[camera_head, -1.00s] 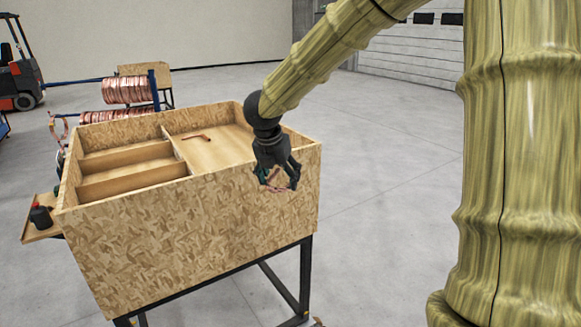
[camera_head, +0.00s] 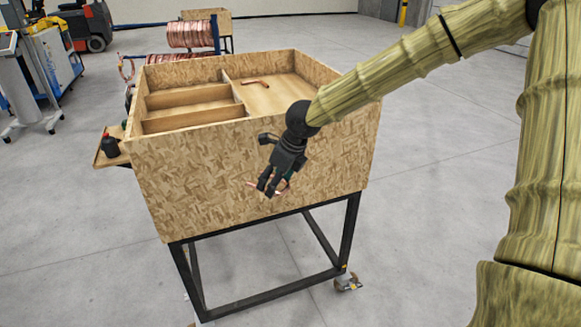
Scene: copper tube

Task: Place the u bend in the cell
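My gripper (camera_head: 270,187) hangs in front of the near wall of the wooden box, below its rim, with the fingers pointing down. It is shut on a thin copper piece, the u bend (camera_head: 284,187), whose ends show on both sides of the fingers; its middle is hidden. The open-topped chipboard box (camera_head: 220,166) has narrow cells (camera_head: 188,102) on the left, split by dividers, and a larger cell (camera_head: 272,97) on the right. Another bent copper piece (camera_head: 256,82) lies on the floor of the larger cell, near the divider.
The box stands on a black metal frame (camera_head: 265,294) with casters. A side shelf (camera_head: 108,152) with a dark container (camera_head: 111,146) sticks out at its left. Copper coils (camera_head: 191,34) stand behind. The floor to the right is clear.

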